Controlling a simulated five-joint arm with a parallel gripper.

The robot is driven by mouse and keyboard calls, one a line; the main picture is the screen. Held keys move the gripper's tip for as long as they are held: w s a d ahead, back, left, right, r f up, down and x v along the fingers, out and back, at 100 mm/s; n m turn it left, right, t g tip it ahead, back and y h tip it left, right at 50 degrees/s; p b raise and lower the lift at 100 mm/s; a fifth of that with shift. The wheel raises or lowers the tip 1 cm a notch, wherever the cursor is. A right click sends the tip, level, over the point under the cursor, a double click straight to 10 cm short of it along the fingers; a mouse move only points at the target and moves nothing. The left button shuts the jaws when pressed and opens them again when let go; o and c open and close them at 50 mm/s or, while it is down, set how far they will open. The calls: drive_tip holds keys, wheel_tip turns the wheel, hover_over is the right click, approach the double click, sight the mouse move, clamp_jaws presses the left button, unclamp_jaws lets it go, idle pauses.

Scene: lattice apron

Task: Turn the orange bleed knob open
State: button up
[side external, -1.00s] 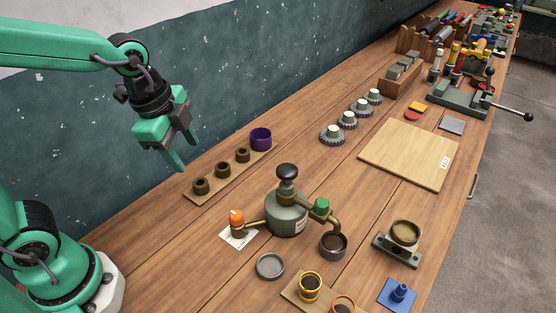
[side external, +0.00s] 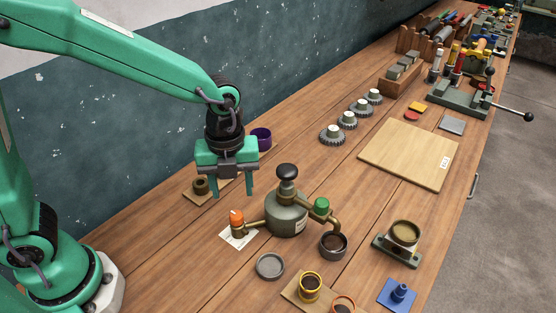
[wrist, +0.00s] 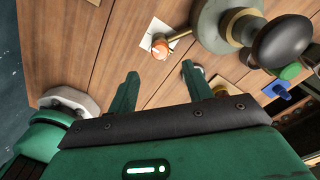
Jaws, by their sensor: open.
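The orange bleed knob (side external: 236,217) sits on the end of a brass side pipe, left of the grey pump body (side external: 286,215). A white card (side external: 237,238) lies under it. In the wrist view the orange knob (wrist: 159,47) shows beyond the fingertips, with a pale mark across its top. A green knob (side external: 321,205) is on the pump's other pipe. My gripper (side external: 233,194) points down, above the bench and behind the orange knob, apart from it. Its two fingers are spread with nothing between them in the wrist view (wrist: 160,70).
A black ball-topped handle (side external: 287,172) stands up from the pump. A board with dark rings (side external: 197,193) and a purple cup (side external: 262,137) is behind my gripper. A grey dish (side external: 270,266) lies in front of the pump. Bench left of the card is clear.

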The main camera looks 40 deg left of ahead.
sight(236, 214)
drive_tip(key=shift+f, duration=0.15)
drive_tip(key=shift+f, duration=3.75)
drive_tip(key=shift+c, duration=0.4)
drive_tip(key=c, duration=0.9)
